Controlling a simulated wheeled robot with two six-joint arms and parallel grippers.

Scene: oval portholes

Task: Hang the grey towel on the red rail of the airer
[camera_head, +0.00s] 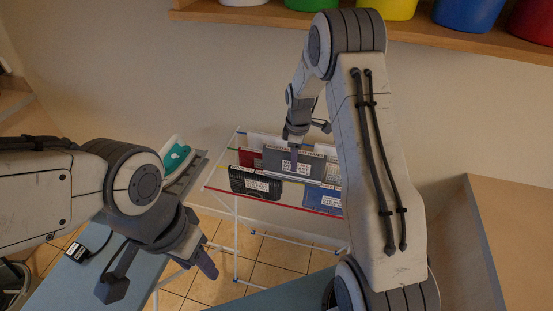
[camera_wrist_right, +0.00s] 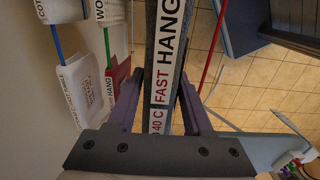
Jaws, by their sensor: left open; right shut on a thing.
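The grey towel (camera_head: 272,160) hangs folded from my right gripper (camera_head: 297,138), over the airer (camera_head: 237,235). In the right wrist view the towel (camera_wrist_right: 150,60) is edge-on between the two fingers of the right gripper (camera_wrist_right: 158,105), its label reading "FAST HANG". I cannot tell whether it touches a rail. The red rail (camera_head: 275,204) is the airer's near rail; it also shows bare in the right wrist view (camera_wrist_right: 212,60), to the right of the towel. My left gripper (camera_head: 160,278) is open and empty, left of the airer.
A black towel (camera_head: 256,183), a red towel (camera_head: 250,158) and a blue towel (camera_head: 322,199) hang on the airer. A teal and white iron (camera_head: 176,155) stands at the left near a blue board (camera_head: 60,285). A shelf with coloured pots (camera_head: 240,16) is above. A wooden cabinet (camera_head: 510,240) stands right.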

